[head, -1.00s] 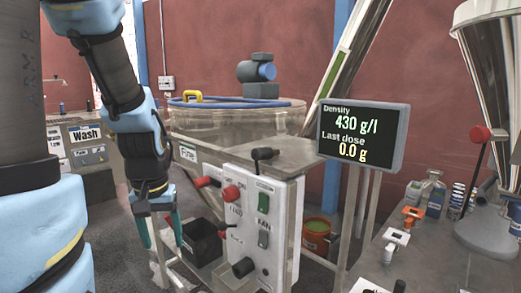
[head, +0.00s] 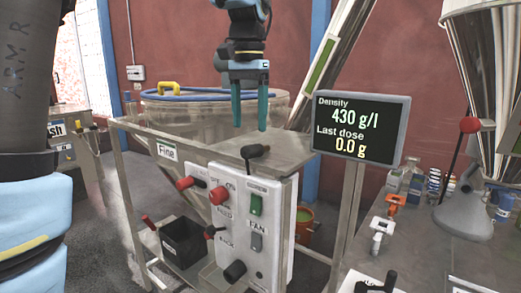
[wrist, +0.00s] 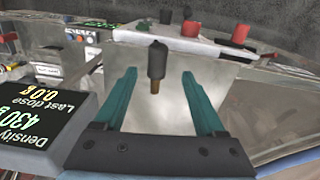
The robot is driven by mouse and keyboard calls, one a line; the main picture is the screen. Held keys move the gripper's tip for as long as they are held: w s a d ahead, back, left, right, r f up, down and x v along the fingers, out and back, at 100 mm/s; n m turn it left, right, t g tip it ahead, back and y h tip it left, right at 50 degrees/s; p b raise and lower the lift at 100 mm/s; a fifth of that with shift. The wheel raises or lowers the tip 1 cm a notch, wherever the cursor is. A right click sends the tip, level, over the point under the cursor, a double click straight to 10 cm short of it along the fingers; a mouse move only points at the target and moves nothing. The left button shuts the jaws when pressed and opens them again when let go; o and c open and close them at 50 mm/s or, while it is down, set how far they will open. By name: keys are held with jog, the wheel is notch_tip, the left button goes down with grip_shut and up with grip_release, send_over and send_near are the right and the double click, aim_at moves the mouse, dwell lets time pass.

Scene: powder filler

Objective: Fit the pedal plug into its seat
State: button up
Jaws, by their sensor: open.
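The pedal plug (head: 255,152) is a small black piece lying at the edge of the metal top, just above the white control panel. In the wrist view the plug (wrist: 156,60) shows a dark body with a brass-coloured tip, in line with the gap between my fingers. My gripper (head: 249,126) is open, its two teal fingers pointing down above the plug in the head view. Its fingers also show in the wrist view (wrist: 158,76), with nothing clamped. I cannot tell for sure which opening is the seat.
The control panel (head: 247,225) carries red and black knobs and switches. The density screen (head: 360,128) stands close on the right. A clear round hopper (head: 190,115) with a blue hose is behind. A bench (head: 420,245) with bottles and a steel funnel is at right.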

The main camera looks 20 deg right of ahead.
aim_at(252, 146)
jog(key=shift+s+d+f+p, duration=0.15)
jog(key=shift+f+p, duration=0.2)
jog(key=shift+f, duration=1.4)
jog(key=shift+w+d+f+p, duration=0.1)
jog(key=shift+f+p, duration=0.2)
jog(key=shift+f, duration=1.4)
grip_shut()
